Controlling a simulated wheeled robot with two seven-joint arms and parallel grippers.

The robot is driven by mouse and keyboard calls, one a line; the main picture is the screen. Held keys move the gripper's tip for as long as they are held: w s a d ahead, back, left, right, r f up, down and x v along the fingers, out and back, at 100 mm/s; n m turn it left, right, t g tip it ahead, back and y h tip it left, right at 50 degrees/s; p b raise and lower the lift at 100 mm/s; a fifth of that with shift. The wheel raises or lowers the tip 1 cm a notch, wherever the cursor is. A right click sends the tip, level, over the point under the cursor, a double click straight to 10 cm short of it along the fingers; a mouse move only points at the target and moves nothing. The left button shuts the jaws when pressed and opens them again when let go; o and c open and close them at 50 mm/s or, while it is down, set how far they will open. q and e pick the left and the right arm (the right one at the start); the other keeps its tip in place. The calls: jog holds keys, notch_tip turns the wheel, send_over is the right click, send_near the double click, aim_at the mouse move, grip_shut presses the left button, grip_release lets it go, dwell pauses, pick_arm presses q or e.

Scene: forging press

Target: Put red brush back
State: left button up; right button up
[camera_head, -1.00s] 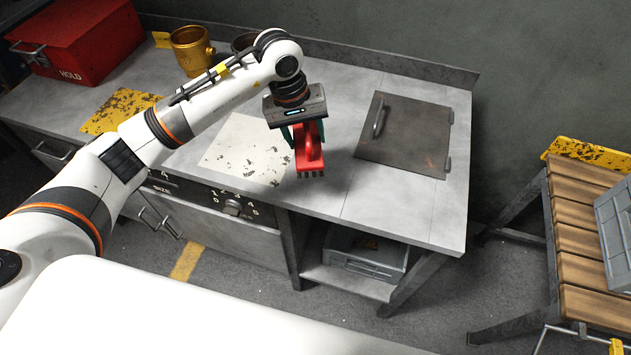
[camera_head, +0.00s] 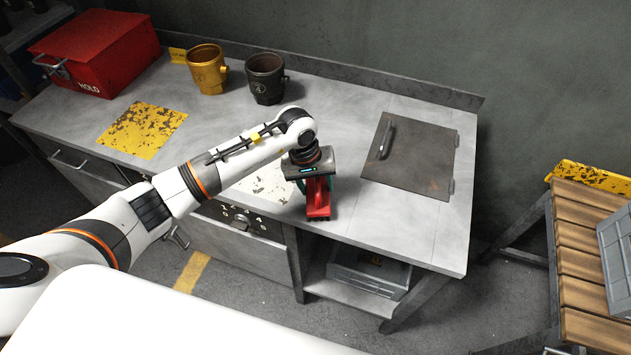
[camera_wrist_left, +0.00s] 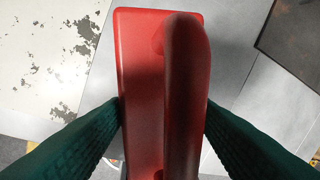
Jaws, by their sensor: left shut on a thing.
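The red brush (camera_head: 318,205) is in my left gripper (camera_head: 317,187), near the front edge of the grey workbench. In the left wrist view the brush's red back and raised handle (camera_wrist_left: 186,90) fill the middle. The green fingers (camera_wrist_left: 165,125) press on it from both sides. The brush is low over or on the bench top; I cannot tell whether it touches. A worn white patch (camera_head: 262,184) lies to its left, partly behind my arm. My right gripper is not in view.
A dark hatch plate (camera_head: 410,158) with a handle lies to the right on the bench (camera_head: 400,225). A gold cup (camera_head: 207,72), a dark cup (camera_head: 265,80), a yellow patch (camera_head: 142,130) and a red box (camera_head: 98,52) are at the back left. A wooden rack (camera_head: 580,235) stands right.

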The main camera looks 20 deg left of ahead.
aim_at(307, 187)
pick_arm(q)
jog(key=shift+f, duration=0.1)
jog(key=o, duration=0.9)
jog(key=shift+o, duration=0.2)
jog(key=shift+r, duration=0.3)
notch_tip(307, 187, up, 12)
jog(key=a+b, duration=0.2)
jog(key=shift+s+f+b, duration=0.25)
jog(key=shift+s+b, duration=0.1)
jog(key=shift+s, duration=0.05)
